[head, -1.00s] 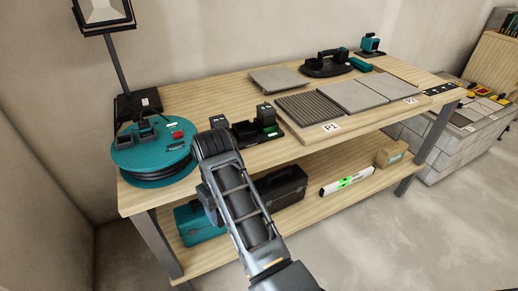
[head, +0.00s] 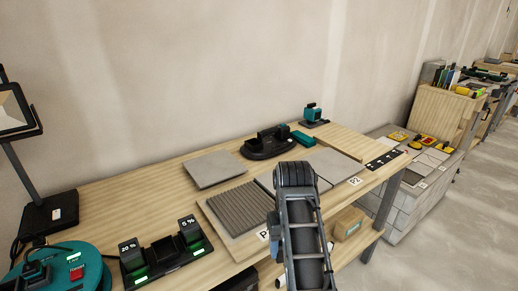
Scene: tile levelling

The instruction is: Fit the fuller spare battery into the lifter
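A black charger (head: 163,262) stands at the front left of the bench with two dark spare batteries in it. The left battery (head: 130,248) reads 20 % and the right battery (head: 189,227) reads 5 %. A black lifter with a raised handle (head: 268,145) lies at the back middle of the bench. I cannot tell whether its battery seat is empty. My arm reaches up from the bottom edge, right of the charger and in front of the tiles. Its gripper does not show.
Grey tiles (head: 330,162) and a ribbed tile (head: 238,209) lie on a board, with a loose tile (head: 214,169) behind. A teal tool (head: 314,115) and a teal case (head: 303,138) are at the back.

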